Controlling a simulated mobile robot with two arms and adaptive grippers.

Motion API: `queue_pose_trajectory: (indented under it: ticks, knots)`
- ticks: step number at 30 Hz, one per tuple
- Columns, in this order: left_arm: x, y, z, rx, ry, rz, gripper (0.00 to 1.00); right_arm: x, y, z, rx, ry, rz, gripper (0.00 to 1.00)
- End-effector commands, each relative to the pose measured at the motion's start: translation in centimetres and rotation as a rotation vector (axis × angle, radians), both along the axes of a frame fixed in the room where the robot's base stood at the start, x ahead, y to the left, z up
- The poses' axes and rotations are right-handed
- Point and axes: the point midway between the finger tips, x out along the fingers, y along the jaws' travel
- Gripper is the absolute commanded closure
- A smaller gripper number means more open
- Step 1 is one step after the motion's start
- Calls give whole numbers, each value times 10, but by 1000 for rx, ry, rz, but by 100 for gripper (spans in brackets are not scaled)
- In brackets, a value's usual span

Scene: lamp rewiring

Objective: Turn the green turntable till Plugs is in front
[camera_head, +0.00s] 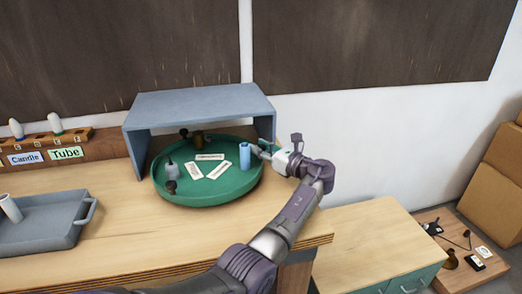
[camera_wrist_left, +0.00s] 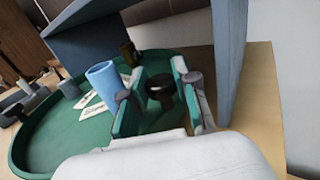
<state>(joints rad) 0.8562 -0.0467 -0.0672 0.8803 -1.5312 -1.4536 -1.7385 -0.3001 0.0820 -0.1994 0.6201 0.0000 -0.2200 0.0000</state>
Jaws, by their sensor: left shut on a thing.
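The round green turntable (camera_head: 212,196) sits on the wooden bench, partly under a grey-blue shelf. It carries three white label cards (camera_head: 219,170), too small to read, so I cannot tell where Plugs is. A blue cylinder (camera_head: 245,156) stands on its right side, and it also shows in the left wrist view (camera_wrist_left: 103,80). A dark knob (camera_wrist_left: 160,88) shows between the fingers of my left gripper (camera_head: 266,152) at the turntable's right edge. That gripper is shut on the knob. My right gripper is not in view.
The grey-blue shelf (camera_head: 200,103) stands over the back of the turntable, its right wall close to my left gripper. A grey tray (camera_head: 40,237) lies at the left. A rack with Candle and Tube labels (camera_head: 66,153) stands behind it. Boxes (camera_head: 495,170) stand at the far right.

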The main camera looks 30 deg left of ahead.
Motion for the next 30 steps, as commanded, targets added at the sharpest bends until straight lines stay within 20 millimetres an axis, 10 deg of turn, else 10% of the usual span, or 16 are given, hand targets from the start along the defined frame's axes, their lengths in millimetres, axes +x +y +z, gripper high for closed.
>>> queue_pose_trajectory:
  ticks: [5,6,8,20,30]
  knots:
    - [0,0,-1,-2,1,0,100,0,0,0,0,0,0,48]
    - [0,0,-1,-2,1,0,69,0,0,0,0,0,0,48]
    - [0,0,-1,-2,1,0,61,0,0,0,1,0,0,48]
    - [-1,-8,-1,-1,1,-3,61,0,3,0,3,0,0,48]
    - [-14,-75,-1,-3,2,-4,61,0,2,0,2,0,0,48]
